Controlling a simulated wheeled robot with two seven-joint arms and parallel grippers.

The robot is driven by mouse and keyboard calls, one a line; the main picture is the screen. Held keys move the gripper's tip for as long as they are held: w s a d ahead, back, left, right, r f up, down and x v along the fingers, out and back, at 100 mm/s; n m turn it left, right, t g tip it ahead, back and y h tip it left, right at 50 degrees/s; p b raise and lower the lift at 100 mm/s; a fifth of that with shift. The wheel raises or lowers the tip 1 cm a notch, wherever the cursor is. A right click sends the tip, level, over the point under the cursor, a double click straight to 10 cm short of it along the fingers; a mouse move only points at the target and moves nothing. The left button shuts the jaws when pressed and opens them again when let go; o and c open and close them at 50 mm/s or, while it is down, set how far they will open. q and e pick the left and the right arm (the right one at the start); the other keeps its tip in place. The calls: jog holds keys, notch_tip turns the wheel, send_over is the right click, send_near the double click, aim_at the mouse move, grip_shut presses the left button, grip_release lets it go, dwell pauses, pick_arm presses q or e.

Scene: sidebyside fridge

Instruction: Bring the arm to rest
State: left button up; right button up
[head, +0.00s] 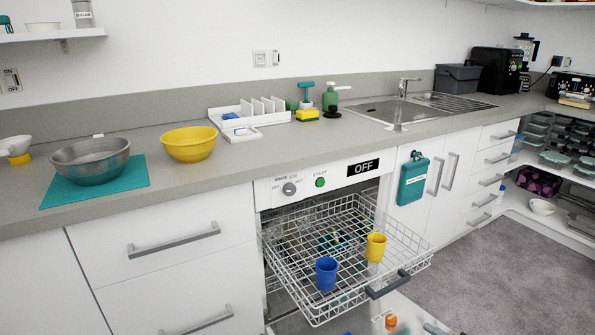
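Neither of my grippers nor any part of my arms shows in the head view. The dishwasher (331,183) under the counter is open, and its panel reads OFF. Its upper wire rack (345,213) is pulled out. A blue cup (326,274) and a yellow cup (376,247) are in the front part of the rack. The rack has a dark grey handle (388,285) at its front. Part of the space below the rack is hidden by its wires and the lower picture edge.
On the counter (300,152) are a metal bowl (90,160) on a teal mat (136,172), a yellow bowl (189,144) and a white rack (235,114). The sink (378,110) is farther right. Drawers flank the dishwasher on the left. Grey floor (500,275) is clear at the right.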

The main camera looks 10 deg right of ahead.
jog(key=w+a+r+n+g+y, duration=0.25)
jog(key=a+n+g, duration=0.2)
jog(key=a, duration=0.55)
jog(key=s+a+r+n+g+h, duration=0.1)
jog(key=s+a+r+n+g, duration=0.25)
jog(key=a+g, duration=0.2)
jog(key=s+a+r+n+g+h, duration=0.2)
jog(key=s+a+g, duration=0.2)
jog(key=a, duration=0.2)
jog(key=s+a+r+t+h, duration=0.4)
jog(key=s+r, duration=0.9)
jog(key=s, duration=0.1)
notch_tip(320, 180, up, 22)
jog(key=p, duration=2.2)
jog(key=shift+a+r+n, duration=0.15)
jog(key=shift+a+n, duration=0.05)
jog(key=shift+n, duration=0.2)
